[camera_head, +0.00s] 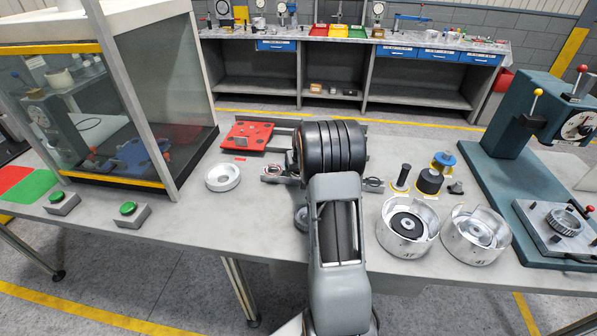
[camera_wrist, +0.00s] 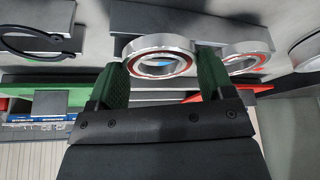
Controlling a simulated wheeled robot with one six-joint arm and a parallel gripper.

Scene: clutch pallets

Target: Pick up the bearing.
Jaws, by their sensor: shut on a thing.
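The bearing (camera_wrist: 160,42) is a silver ring with a red inner band, in the wrist view. My gripper (camera_wrist: 163,62) has its green fingers on both sides of it and is shut on it. A second similar bearing (camera_wrist: 246,47) sits just right of the right finger, apart from the held one. I cannot tell whether the held bearing is clear of the surface behind it. In the head view my dark arm hides the gripper and the held bearing.
A red fixture plate (camera_head: 247,136) and a white ring (camera_head: 222,177) lie left of my arm. Two metal clutch housings (camera_head: 408,226) (camera_head: 476,236) and black-handled tools (camera_head: 430,181) are to the right. A teal press (camera_head: 512,165) stands far right, a glazed enclosure (camera_head: 130,100) left.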

